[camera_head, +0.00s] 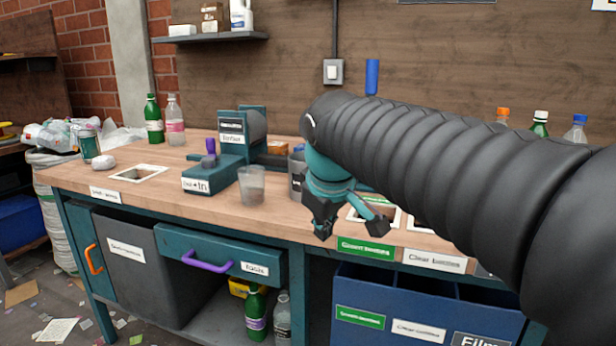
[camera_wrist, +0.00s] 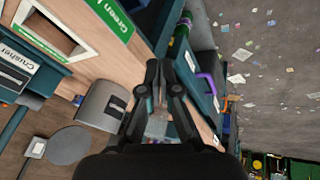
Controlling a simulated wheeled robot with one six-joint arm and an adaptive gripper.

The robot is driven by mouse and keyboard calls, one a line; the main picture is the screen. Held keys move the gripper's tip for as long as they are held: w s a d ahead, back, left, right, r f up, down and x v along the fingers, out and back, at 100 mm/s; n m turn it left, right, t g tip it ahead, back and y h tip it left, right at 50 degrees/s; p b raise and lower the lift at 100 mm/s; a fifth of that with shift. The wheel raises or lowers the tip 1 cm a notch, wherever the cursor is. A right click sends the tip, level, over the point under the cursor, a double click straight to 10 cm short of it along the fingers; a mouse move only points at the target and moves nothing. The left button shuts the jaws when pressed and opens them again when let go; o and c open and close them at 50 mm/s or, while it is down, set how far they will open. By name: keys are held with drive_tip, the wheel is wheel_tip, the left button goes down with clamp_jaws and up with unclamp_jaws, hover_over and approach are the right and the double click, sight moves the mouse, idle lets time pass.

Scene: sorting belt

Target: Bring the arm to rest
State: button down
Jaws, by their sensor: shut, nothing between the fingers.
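My arm, in a black ribbed sleeve, reaches in from the right of the head view across the right part of the workbench (camera_head: 140,215). My gripper (camera_head: 322,215), teal and black, hangs down near the bench's front edge above the green label. In the wrist view my gripper (camera_wrist: 159,66) has its two black fingers together, with nothing held between them. The bench front and floor show beyond the fingers. The exact gap between gripper and bench cannot be told.
A clear cup (camera_head: 251,188), a teal machine (camera_head: 215,172) and bottles such as the green one (camera_head: 153,122) stand on the bench. A drawer (camera_head: 222,262) with a purple handle and a blue bin (camera_head: 425,306) sit below. The floor at left has scattered scraps.

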drive_tip(key=s+d+f+m, duration=0.4)
drive_tip(key=s+d+f, duration=0.2)
drive_tip(key=s, duration=0.3)
drive_tip(key=s+d+f+m, duration=0.5)
drive_tip(key=s+d+f, duration=0.2)
drive_tip(key=s+f, duration=0.2)
drive_tip(key=shift+s+f, duration=0.25)
drive_tip(key=shift+s, duration=0.5)
